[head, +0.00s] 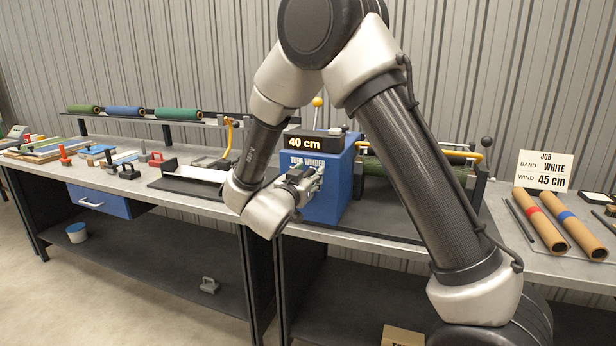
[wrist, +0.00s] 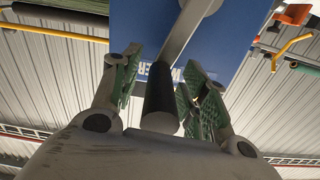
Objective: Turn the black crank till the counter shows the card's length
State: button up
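The blue turf winder (head: 335,195) stands on the bench, and its counter (head: 304,143) reads 40 cm. My gripper (head: 306,182) is at the winder's front face. In the wrist view, the black crank handle (wrist: 161,98) lies between the two green-padded fingers of my gripper (wrist: 160,90), and a grey crank arm (wrist: 187,32) runs up from it. A gap shows between the left finger and the handle; the right finger is close beside it. The fingers look open around the handle.
Two brown tubes (head: 572,226), one with a red band and one with a blue band, lie right of the winder. Turf rolls (head: 178,114) rest on a rack at the back left. Tools and blocks (head: 97,150) cover the left bench.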

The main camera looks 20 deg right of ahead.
grip_shut()
jog(key=shift+d, duration=0.1)
jog(key=shift+s+d+f+m, duration=0.6)
jog(key=shift+d+f+m, duration=0.15)
jog(key=shift+m, duration=0.55)
jog(key=shift+s+d+f+m, duration=0.55)
jog(key=shift+d+f+m, duration=0.25)
jog(key=shift+m, duration=0.5)
jog(key=shift+s+d+f+m, duration=0.6)
jog(key=shift+f+m, duration=0.25)
jog(key=shift+m, duration=0.45)
grip_release()
jog(key=shift+o, duration=0.2)
